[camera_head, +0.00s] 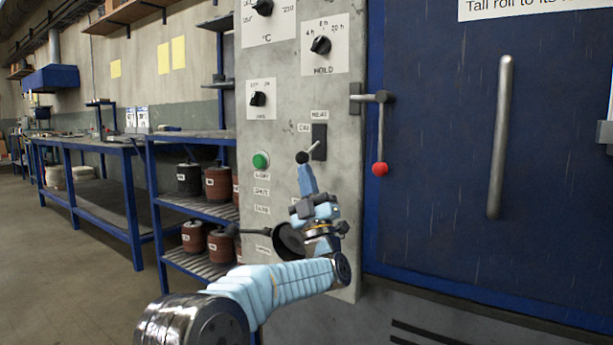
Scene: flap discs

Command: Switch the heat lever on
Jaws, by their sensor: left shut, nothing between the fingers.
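The heat lever (303,157) is a short stick with a dark ball knob, sticking out from a black plate (320,138) under the label HEAT on the grey control panel. The knob points down and to the left. My left gripper (304,168) comes up from below, its light blue fingers closed together and empty. The fingertips are just under the knob; I cannot tell whether they touch it. My left arm and gripper hide part of the lower panel. My right gripper is not in view.
A green button (261,160) is left of the lever. HOLD dial (320,45) and a smaller dial (258,98) are above. A red-knobbed door latch (380,168) and vertical handle (500,135) are on the blue door to the right. Shelves with pots (218,184) stand left.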

